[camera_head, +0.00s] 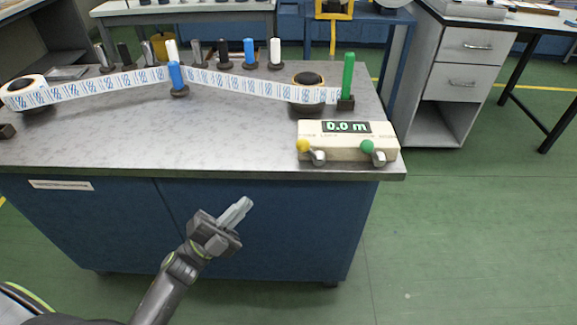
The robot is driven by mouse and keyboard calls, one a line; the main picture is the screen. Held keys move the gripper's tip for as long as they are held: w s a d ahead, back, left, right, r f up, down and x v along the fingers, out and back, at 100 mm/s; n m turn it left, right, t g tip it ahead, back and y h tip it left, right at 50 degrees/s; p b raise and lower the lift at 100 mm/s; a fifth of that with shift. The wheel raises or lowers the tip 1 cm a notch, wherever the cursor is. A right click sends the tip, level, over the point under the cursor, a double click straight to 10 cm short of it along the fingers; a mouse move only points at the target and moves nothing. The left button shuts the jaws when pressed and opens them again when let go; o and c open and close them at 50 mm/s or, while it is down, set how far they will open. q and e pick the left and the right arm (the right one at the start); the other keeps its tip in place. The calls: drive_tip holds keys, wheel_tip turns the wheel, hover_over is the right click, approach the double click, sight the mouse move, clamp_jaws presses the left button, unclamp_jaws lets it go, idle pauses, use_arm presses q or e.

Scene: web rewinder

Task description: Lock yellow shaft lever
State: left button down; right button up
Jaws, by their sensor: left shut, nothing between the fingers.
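The yellow shaft lever (303,146) is a yellow knob on a metal arm at the left of the front of the beige control box (340,130). A green-knobbed lever (368,146) sits at the right of the same box. The box display reads 0.0 m. My left gripper (244,204) is shut and empty. It is in front of the blue cabinet, below the table edge and down-left of the yellow knob, clear of it. My right gripper is not in view.
The grey table (150,135) carries a printed web (110,85) running from a left roll (25,92) past a blue post (177,79) to a dark hub (307,88) beside a green post (347,76). Several posts stand behind. The table's front middle is clear.

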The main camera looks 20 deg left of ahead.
use_arm(q)
drive_tip(key=p, duration=0.3)
approach(310, 152)
drive_tip(key=w+r, duration=0.1)
drive_tip(key=r, duration=0.1)
drive_tip(key=w+r, duration=0.1)
drive_tip(key=shift+w+d+r, duration=0.25)
drive_tip(key=shift+w+d, duration=0.05)
drive_tip(key=shift+w+d+r, duration=0.35)
drive_tip(key=shift+w+d, duration=0.05)
drive_tip(key=shift+w, duration=0.1)
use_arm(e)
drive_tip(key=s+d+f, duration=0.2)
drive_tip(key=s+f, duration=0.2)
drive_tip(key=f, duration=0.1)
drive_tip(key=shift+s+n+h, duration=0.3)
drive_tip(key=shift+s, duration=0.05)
use_arm(q)
drive_tip(key=shift+r, duration=0.1)
drive_tip(key=shift+d+r+p, duration=0.15)
drive_tip(key=shift+r+p, duration=0.2)
drive_tip(key=shift+p, duration=0.25)
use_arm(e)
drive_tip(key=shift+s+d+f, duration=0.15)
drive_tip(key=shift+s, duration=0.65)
